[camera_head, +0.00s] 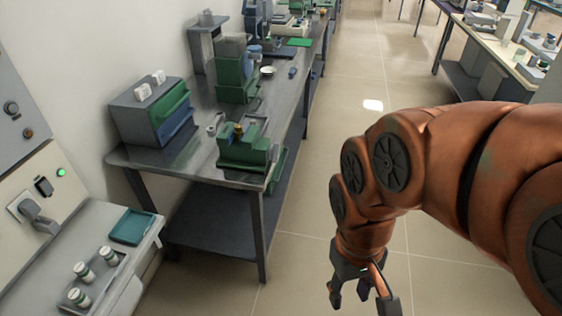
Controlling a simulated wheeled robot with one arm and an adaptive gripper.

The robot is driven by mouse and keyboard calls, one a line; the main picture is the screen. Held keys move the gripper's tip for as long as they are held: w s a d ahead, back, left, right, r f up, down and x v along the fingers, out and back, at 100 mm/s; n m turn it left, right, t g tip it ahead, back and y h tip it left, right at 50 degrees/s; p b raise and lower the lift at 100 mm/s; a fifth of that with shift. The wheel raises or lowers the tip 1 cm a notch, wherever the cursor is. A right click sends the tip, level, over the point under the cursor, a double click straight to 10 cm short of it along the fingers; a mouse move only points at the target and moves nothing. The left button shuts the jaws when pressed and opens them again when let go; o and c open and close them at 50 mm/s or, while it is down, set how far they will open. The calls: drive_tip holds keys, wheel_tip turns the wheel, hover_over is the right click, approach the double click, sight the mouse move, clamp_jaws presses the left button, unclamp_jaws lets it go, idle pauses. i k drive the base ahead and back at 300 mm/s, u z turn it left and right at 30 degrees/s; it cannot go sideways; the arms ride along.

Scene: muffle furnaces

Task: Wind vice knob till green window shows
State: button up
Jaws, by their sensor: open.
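A green vice-like device (243,150) sits near the front corner of the steel bench (200,163). A small brass-coloured part (239,131) shows on its top; I cannot tell whether it is the knob. No green window can be made out at this size. My gripper (362,300) hangs pointing down over the floor, to the right of the bench and well apart from the device. Its fingers are open with nothing between them.
A grey box with green and blue fronts (150,112) stands at the bench's left end. A taller green device (236,75) stands behind the vice. A side counter at lower left holds a teal tray (132,227) and several small jars. The tiled aisle (300,240) is clear.

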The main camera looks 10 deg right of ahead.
sight(274, 149)
drive_tip(key=z, duration=0.2)
drive_tip(key=k, duration=0.2)
drive_tip(key=u, duration=0.95)
drive_tip(key=i, duration=0.7)
drive_tip(key=z, duration=1.05)
